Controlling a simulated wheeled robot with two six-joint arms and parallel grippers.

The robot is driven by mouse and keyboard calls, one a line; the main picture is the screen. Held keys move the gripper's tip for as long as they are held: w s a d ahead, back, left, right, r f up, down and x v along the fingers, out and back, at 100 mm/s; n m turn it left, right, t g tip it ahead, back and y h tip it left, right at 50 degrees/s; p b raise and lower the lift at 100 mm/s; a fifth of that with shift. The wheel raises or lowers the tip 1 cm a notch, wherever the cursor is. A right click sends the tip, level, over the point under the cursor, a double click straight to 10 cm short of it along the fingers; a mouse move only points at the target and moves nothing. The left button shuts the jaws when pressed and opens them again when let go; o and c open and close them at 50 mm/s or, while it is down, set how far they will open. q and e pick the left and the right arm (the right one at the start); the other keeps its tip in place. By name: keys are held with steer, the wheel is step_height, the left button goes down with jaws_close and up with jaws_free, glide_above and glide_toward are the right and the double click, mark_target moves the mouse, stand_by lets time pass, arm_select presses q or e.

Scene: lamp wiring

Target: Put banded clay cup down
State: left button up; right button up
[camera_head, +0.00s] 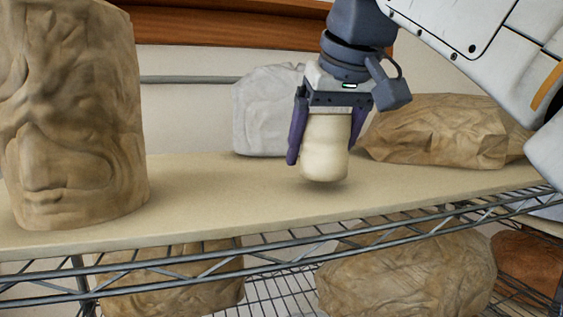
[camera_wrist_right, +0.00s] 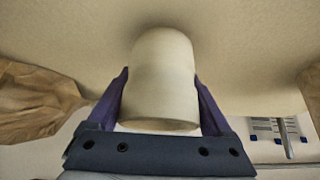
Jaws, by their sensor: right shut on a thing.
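A plain cream-coloured cup (camera_head: 326,148) is between the fingers of my right gripper (camera_head: 325,140). I see no clear bands on it. The purple fingers close on its two sides. It hangs upright, its lower end just above or touching the shelf board (camera_head: 230,200); I cannot tell which. In the right wrist view the cup (camera_wrist_right: 160,80) fills the space between the fingers of the right gripper (camera_wrist_right: 162,95). My left gripper is not in view.
A tall carved clay head (camera_head: 75,120) stands at the left. A grey wrapped lump (camera_head: 262,110) is behind the cup, and a brown wrapped lump (camera_head: 440,132) lies to its right. The board is clear between the head and cup. Wrapped lumps (camera_head: 410,270) sit on the wire shelf below.

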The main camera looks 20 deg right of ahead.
steer(key=shift+f, duration=0.65)
steer(key=shift+f, duration=0.2)
steer(key=o, duration=1.4)
